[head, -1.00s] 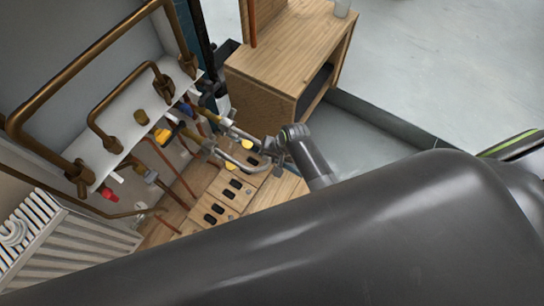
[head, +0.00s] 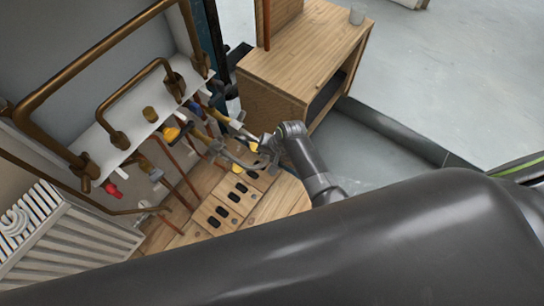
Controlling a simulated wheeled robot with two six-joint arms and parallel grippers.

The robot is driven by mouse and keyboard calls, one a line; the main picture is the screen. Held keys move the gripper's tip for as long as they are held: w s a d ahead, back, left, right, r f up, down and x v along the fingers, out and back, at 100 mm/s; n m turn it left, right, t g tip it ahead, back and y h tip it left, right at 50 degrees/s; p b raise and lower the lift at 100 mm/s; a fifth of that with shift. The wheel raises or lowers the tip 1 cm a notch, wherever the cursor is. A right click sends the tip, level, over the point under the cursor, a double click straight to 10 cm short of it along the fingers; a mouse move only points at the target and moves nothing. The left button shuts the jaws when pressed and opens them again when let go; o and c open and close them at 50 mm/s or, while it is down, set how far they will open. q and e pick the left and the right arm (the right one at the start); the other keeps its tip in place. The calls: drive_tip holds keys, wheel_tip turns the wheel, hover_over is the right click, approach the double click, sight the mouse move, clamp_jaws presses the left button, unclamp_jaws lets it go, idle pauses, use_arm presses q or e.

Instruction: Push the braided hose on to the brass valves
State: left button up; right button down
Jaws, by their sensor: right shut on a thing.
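My right gripper (head: 264,151) is small in the head view, at the end of the dark arm above the wooden bench top. It is shut on a grey hose (head: 231,157), which curves left from the jaws toward the pipework. I take this to be the braided hose; its weave is too small to make out. Brass-coloured valve parts (head: 199,133) stand on the pipes left of the gripper, near a yellow handle (head: 172,134). Whether the hose end touches a valve cannot be told. My left gripper is not in view.
A white shelf (head: 101,146) with thick brown pipes overhangs the valves. A white radiator (head: 70,245) stands at lower left. A wooden board with dark slots (head: 215,209) lies below the gripper. A wooden cabinet (head: 300,62) stands behind. My large dark arm covers the lower right.

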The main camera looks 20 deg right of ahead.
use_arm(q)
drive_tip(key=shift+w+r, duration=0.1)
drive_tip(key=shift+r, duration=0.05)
use_arm(e)
drive_tip(key=shift+w+a, duration=0.1)
drive_tip(key=c, duration=1.2)
unclamp_jaws()
drive_tip(key=shift+r, duration=0.2)
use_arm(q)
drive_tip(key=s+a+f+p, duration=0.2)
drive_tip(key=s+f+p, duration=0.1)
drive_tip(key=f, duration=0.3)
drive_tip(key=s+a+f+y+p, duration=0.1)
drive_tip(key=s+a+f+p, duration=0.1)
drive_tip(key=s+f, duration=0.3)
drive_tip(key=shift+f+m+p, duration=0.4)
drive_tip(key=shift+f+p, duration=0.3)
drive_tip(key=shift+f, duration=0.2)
use_arm(e)
drive_tip(key=v, duration=1.7)
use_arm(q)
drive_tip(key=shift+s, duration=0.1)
use_arm(e)
drive_tip(key=shift+f, duration=0.1)
